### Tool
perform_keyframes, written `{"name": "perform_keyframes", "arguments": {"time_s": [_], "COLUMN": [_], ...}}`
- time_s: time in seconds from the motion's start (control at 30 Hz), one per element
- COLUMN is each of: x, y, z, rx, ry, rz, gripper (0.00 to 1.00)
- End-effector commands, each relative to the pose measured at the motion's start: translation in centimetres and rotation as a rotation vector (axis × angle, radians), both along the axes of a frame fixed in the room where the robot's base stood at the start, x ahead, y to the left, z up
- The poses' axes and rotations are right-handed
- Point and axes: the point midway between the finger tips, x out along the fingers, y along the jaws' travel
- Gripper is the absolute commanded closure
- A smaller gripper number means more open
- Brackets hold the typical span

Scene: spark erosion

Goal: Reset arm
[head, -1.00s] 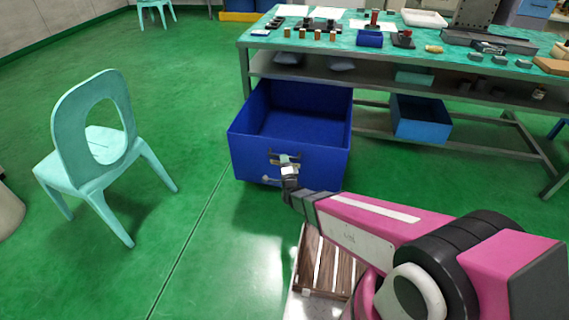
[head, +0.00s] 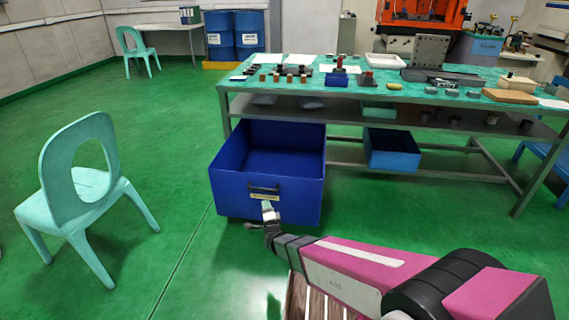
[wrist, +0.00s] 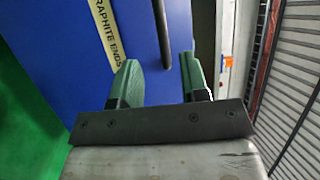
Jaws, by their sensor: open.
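My gripper (head: 268,212) is at the end of my pink arm, in front of the open blue drawer (head: 228,193) under the workbench. The drawer front carries a black handle (head: 263,188) and a yellow label below it. In the wrist view the two green fingers (wrist: 160,84) stand apart with nothing between them. The blue drawer front (wrist: 75,50), the label reading "GRAPHITE ENDS" (wrist: 104,30) and the dark handle bar (wrist: 162,35) show beyond the fingers. The handle is not between the fingertips in a closed grip.
A workbench (head: 350,92) with small blocks and tools stands behind the drawer. A smaller blue bin (head: 392,152) sits on its lower shelf. A pale green chair (head: 75,190) is at the left. The green floor between chair and drawer is clear.

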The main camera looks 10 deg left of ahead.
Motion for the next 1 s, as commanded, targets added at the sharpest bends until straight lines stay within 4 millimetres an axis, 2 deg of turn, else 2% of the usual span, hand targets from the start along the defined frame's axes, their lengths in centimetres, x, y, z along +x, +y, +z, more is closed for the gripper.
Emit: {"name": "perform_keyframes", "arguments": {"time_s": [0.17, 0.37, 0.5, 0.67, 0.87, 1.0], "x": [0.6, 2.9, 4.2, 4.5, 2.6, -0.1], "y": [-0.8, -4.4, -8.3, -13.7, -21.2, -26.6], "z": [0.5, 1.9, 2.9, 4.2, 6.0, 7.7], "rx": [-0.050, -0.269, -0.482, -0.734, -1.024, -1.197], "ry": [0.025, 0.140, 0.253, 0.398, 0.587, 0.723], "rz": [-0.007, -0.016, -0.002, 0.049, 0.171, 0.297], "gripper": [0.59, 0.59, 0.59, 0.59, 0.59, 0.59]}}
